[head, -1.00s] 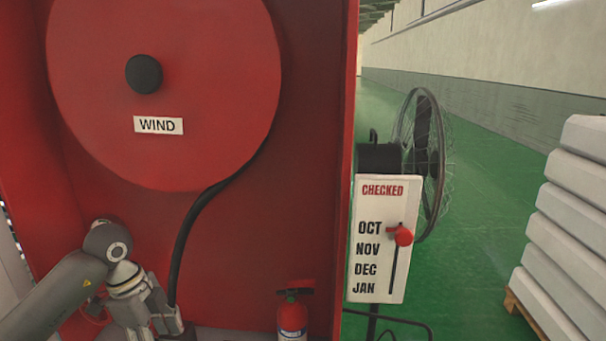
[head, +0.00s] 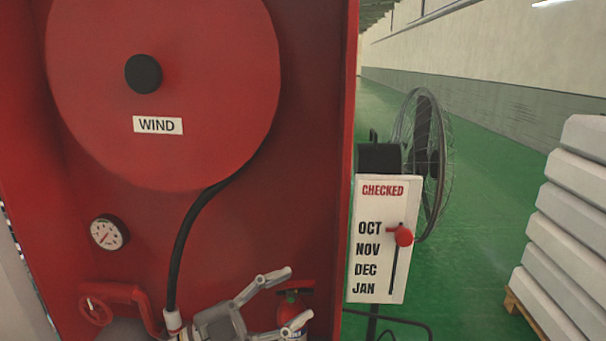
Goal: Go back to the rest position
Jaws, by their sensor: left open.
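My left gripper (head: 294,296) is at the bottom of the head view, low in front of the red hose cabinet. Its two grey fingers are spread apart and point right. In the picture they overlap the red fire extinguisher (head: 291,298), whose lower part is mostly hidden. I cannot tell whether they touch it, but nothing is visibly gripped. Most of my left arm is below the picture. My right gripper is not in view.
Green floor lies between.

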